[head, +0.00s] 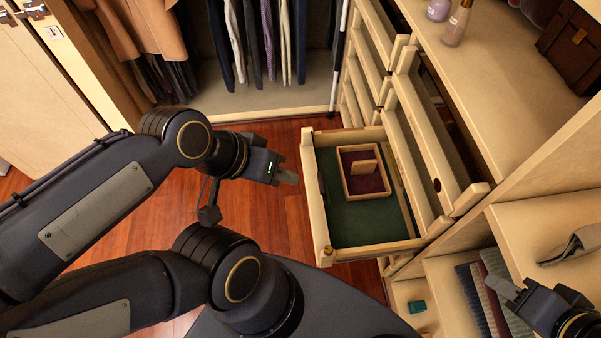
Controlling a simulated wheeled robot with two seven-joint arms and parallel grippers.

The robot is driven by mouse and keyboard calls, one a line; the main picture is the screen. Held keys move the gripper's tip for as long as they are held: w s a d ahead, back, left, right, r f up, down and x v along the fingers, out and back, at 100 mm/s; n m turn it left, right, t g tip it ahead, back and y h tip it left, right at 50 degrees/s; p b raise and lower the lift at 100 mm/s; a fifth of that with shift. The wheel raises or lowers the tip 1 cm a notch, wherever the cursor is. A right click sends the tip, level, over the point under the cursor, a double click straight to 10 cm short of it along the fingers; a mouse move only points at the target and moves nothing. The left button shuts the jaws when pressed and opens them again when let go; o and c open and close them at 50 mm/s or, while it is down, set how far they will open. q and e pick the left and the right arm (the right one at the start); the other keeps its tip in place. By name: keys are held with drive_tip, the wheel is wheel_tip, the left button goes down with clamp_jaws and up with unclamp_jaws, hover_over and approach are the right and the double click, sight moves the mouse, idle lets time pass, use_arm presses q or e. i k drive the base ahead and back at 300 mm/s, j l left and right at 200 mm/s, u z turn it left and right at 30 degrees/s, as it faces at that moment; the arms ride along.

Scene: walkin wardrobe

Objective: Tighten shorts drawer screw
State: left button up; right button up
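A pale wooden drawer (318,208) is pulled out of the cabinet in the middle of the head view. It has a green lining, and a small brass-coloured round piece (328,251) sits at its near front corner; I cannot tell whether this is the screw. My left gripper (289,178) is just left of the drawer front, apart from it, with its fingers pointing at it. Its fingers overlap in this view, so their opening is unclear. My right gripper (508,288) is at the lower right, over the folded clothes; its opening is also unclear.
A small divided box (348,186) with a maroon lining sits in the drawer. Other drawer fronts (425,145) stand beside and behind it. Folded clothes (474,296) and a small teal item (417,307) lie lower right. Bottles (456,24) stand on the counter. Red floor (266,220) is clear left of the drawer.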

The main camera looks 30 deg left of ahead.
sight(329, 250)
drive_tip(key=u, duration=0.75)
drive_tip(key=k+j, duration=0.15)
drive_tip(key=k, duration=0.3)
